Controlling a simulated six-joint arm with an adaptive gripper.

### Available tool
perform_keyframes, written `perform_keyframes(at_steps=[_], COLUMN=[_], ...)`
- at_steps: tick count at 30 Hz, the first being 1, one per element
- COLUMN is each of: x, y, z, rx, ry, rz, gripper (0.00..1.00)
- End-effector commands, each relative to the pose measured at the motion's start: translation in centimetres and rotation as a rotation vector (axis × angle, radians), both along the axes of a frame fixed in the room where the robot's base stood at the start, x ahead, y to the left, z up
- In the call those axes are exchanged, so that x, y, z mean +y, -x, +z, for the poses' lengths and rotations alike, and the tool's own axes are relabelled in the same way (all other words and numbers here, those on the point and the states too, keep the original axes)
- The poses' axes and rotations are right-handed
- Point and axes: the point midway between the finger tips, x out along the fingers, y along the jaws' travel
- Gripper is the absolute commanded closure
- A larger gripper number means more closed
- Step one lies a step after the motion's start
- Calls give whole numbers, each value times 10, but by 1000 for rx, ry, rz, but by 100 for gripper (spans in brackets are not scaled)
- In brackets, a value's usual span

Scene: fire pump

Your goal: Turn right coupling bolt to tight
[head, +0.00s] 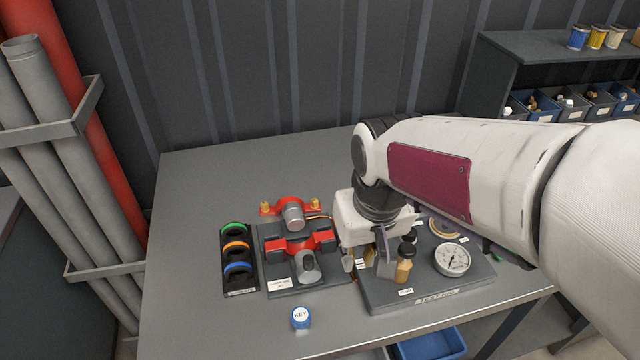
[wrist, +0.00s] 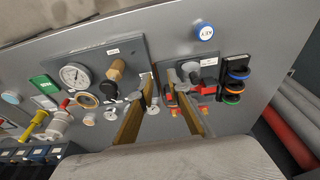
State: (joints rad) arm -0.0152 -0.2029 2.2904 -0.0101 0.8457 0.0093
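The coupling (head: 297,245) has red flanges around grey pipe ends, on a dark base at the table's middle. Two gold bolts show on its rear flange; the right one (head: 317,203) stands upright at the right lug, and the left one (head: 265,205) at the left lug.
The test rig board (head: 385,300) carries a pressure gauge (head: 452,259) and a brass-bodied fitting (head: 404,266) close to my gripper. A rack of coloured rings (head: 237,259) stands left of the coupling. A blue KEY tag (head: 300,318) lies in front. The table's left side is clear.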

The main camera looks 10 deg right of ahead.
Motion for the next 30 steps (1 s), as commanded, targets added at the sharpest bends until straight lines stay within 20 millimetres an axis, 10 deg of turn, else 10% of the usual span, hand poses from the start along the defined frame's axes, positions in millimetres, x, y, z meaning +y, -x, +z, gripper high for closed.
perform_keyframes(at_steps=[11, 30], x=[-6, -5], y=[-25, -158], z=[-29, -72], rx=[82, 23], ry=[-15, -82], rz=[-34, 74], gripper=[83, 83])
